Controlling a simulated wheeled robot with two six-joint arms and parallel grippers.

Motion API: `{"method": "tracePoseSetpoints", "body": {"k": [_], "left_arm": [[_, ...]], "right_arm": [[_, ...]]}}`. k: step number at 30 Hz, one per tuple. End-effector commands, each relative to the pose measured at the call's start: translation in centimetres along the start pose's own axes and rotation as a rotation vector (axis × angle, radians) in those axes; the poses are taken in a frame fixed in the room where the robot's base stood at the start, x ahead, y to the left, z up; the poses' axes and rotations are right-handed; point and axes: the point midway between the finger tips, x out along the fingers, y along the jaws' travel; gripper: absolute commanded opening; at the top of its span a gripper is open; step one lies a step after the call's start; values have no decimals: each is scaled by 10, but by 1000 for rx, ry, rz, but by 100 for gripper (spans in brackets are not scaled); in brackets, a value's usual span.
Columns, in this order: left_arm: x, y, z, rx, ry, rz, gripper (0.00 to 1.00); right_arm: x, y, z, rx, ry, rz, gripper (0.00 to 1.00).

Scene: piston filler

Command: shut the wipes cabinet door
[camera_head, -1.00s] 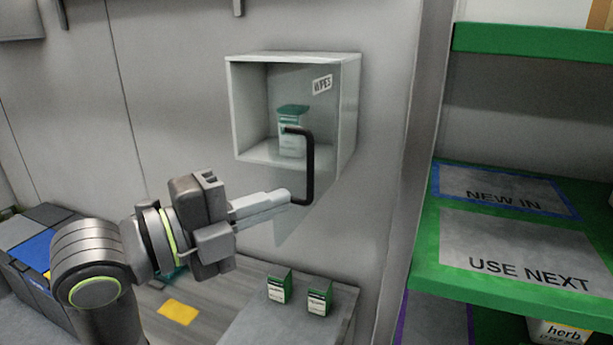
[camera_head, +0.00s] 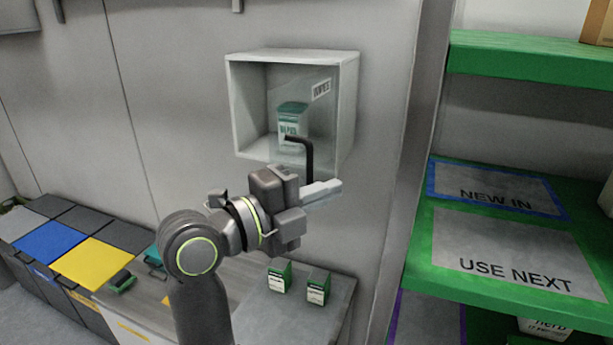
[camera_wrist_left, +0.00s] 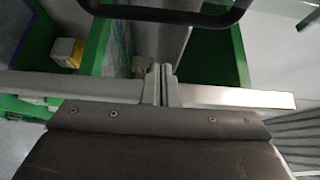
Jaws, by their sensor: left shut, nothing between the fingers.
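The wipes cabinet (camera_head: 347,110) is a pale open-fronted box on the grey wall, with a green-and-white wipes tub (camera_head: 291,120) inside. Its clear door (camera_head: 318,112) bears a WIPES label and stands open; its exact angle is hard to tell. The black door handle (camera_head: 309,160) shows above my left gripper (camera_head: 340,187), which hides its lower end. The left gripper is shut and empty, its fingers pointing right, just below the cabinet. In the left wrist view the dark handle (camera_wrist_left: 165,14) crosses the top, beyond the shut fingertips. My right gripper is out of view.
A green shelf (camera_head: 480,275) with NEW IN and USE NEXT mats stands to the right. Two small green-and-white boxes (camera_head: 279,277) (camera_head: 318,287) sit on a grey counter (camera_head: 285,318) below. Lidded bins (camera_head: 50,240) stand at the left. The wall left of the cabinet is clear.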

Motion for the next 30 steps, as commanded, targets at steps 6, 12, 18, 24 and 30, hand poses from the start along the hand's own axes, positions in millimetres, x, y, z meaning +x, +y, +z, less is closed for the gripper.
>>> {"method": "tracePoseSetpoints", "body": {"k": [6,12,18,24,30], "left_arm": [[6,-2,14,3,-5,5,0],[0,-2,29,2,-3,4,0],[-3,0,37,0,-1,1,0],[-4,0,38,0,0,1,0],[-4,0,38,0,0,1,0]], "right_arm": [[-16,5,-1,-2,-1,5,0],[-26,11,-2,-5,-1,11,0],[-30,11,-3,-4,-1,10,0],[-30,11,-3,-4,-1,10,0],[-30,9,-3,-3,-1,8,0]]}}
